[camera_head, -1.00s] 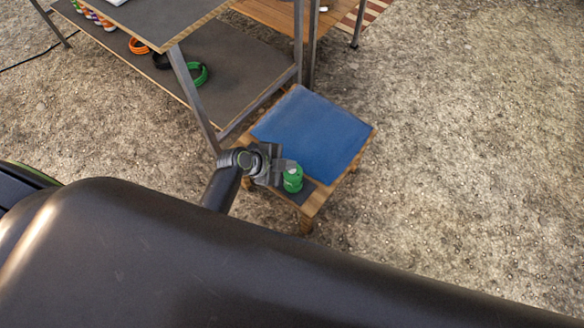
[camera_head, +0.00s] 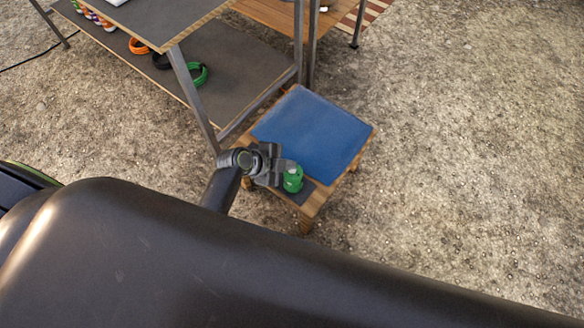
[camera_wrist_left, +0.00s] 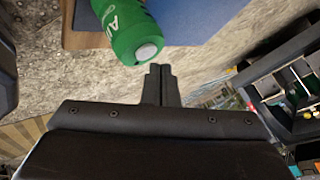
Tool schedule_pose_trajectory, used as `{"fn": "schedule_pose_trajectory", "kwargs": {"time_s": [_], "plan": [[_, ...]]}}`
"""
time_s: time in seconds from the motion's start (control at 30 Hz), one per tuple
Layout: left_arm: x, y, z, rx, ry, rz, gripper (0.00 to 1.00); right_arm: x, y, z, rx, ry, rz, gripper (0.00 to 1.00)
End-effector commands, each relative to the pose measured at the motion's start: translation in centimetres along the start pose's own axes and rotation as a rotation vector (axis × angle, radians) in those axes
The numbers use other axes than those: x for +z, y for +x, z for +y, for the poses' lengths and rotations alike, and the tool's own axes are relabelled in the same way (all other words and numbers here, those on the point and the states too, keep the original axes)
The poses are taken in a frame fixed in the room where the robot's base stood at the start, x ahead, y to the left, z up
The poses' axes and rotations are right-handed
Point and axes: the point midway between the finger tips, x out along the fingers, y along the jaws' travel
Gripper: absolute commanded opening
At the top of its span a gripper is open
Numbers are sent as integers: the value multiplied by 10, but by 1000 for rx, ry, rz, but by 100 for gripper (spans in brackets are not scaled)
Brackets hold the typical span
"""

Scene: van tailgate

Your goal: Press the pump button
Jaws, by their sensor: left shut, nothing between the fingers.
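A green bottle (camera_head: 293,184) with white lettering stands on a dark mat at the near end of a small wooden stool. In the left wrist view the same bottle (camera_wrist_left: 122,28) shows at the top, with a pale round button (camera_wrist_left: 147,53) on its end. My left gripper (camera_head: 284,164) is beside the bottle's top in the head view. In the left wrist view its fingers (camera_wrist_left: 160,74) are shut and empty, just beside the button. Whether they touch it I cannot tell. My right gripper is not in view.
A blue pad (camera_head: 312,131) covers most of the stool top. A metal-framed workbench (camera_head: 228,65) stands behind it, with a green coil (camera_head: 199,76) and an orange coil (camera_head: 138,46) on its lower shelf. Gravel ground is open to the right.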

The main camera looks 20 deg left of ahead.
Motion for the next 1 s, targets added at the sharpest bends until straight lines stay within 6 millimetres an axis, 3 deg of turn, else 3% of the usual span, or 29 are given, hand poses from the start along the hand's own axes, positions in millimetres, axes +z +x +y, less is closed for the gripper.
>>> {"fn": "schedule_pose_trajectory", "kwargs": {"time_s": [1.0], "plan": [[4, 6, 4, 0, 0, 0, 0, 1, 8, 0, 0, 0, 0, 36]]}}
